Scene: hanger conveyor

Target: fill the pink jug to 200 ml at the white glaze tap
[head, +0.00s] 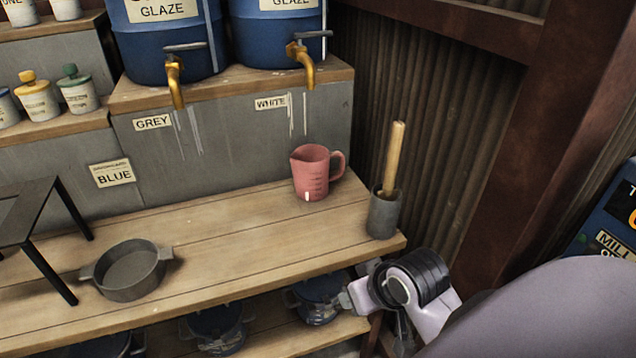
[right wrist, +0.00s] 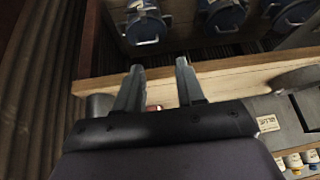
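The pink jug (head: 312,174) stands upright on the wooden bench, handle to the right, with marks on its side. The white glaze tap (head: 303,66) is a brass spout on a blue drum (head: 278,30), above a WHITE label (head: 271,103). The jug stands below and slightly right of the spout. No liquid stream shows. My right gripper (right wrist: 159,72) is open, its fingers apart and nothing between the tips. A small reddish patch, probably the jug, shows between the finger bases in the right wrist view. My left gripper is not in view.
A grey cup (head: 384,213) with a wooden-handled tool stands at the bench's right end. A grey pan (head: 131,271) and a dark stand (head: 38,215) are at left. The grey glaze tap (head: 175,82) is left of the white one. Lidded pots (head: 318,298) sit under the bench.

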